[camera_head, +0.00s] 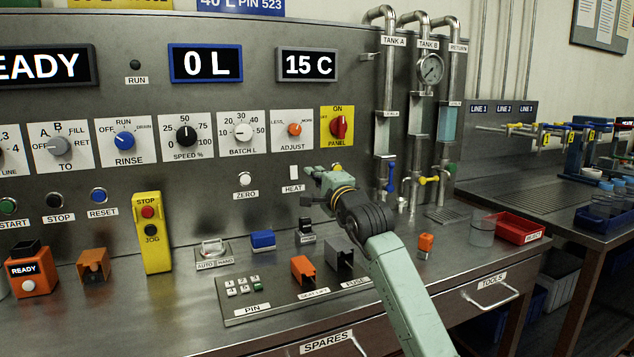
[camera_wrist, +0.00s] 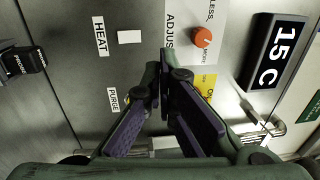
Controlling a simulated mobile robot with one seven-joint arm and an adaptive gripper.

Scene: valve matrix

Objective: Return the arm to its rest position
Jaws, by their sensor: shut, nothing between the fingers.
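My arm (camera_head: 405,290) reaches up from the lower right in the head view, over the front of the steel console. My gripper (camera_head: 318,185) is in front of the upright panel, below the ADJUST knob and close to the HEAT switch. In the wrist view its two dark fingers (camera_wrist: 162,85) come together at the tips with nothing between them. The white HEAT switch (camera_wrist: 129,37) and the orange ADJUST knob (camera_wrist: 202,37) lie beyond the fingertips. I cannot tell whether the gripper touches the panel.
The ledge below holds an orange block (camera_head: 303,270), a dark block (camera_head: 340,258) and a blue cover (camera_head: 263,240). Pipes with a blue valve handle (camera_head: 390,178) and a yellow one (camera_head: 429,181) stand right of my gripper. A red tray (camera_head: 518,228) and clear beaker (camera_head: 482,232) sit further right.

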